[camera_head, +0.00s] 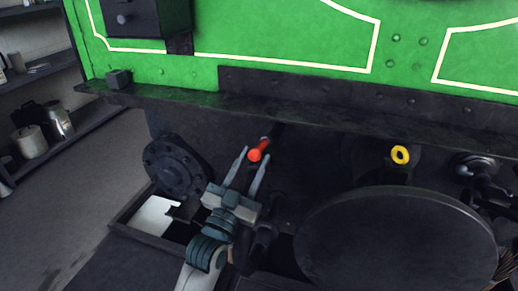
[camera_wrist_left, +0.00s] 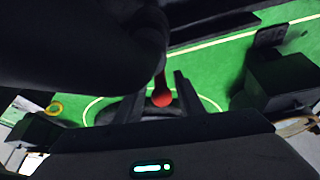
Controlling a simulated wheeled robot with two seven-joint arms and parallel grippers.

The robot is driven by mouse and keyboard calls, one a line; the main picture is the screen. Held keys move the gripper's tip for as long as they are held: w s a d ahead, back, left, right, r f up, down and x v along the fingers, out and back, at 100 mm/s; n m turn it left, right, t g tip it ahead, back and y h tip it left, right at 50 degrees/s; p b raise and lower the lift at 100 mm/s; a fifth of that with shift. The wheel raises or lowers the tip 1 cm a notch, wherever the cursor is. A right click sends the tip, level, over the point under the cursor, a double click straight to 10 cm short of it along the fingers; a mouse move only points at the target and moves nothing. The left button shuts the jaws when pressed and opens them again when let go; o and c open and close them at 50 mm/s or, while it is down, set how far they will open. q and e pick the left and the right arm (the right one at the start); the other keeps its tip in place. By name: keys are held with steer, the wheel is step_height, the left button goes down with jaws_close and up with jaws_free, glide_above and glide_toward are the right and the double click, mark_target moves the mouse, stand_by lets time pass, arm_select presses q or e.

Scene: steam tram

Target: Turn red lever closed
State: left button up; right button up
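The red lever (camera_head: 259,150) is a short red handle with a rounded end, below the dark ledge of the green tram side. It points down and toward me. My left gripper (camera_head: 253,168) is open, with one finger on each side of the lever's end. In the left wrist view the red lever (camera_wrist_left: 161,96) shows its round tip between the two fingers of the left gripper (camera_wrist_left: 163,92). I cannot tell whether a finger touches it. My right gripper is not in view.
A dark round flange (camera_head: 174,168) is left of the gripper, above an open box (camera_head: 125,222) with a white sheet. A large dark disc (camera_head: 395,245) and a yellow ring (camera_head: 400,155) are to the right. The dark ledge (camera_head: 300,105) runs above the lever.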

mark_target(259, 150)
arm_select(q)
steer(key=shift+x, duration=1.95)
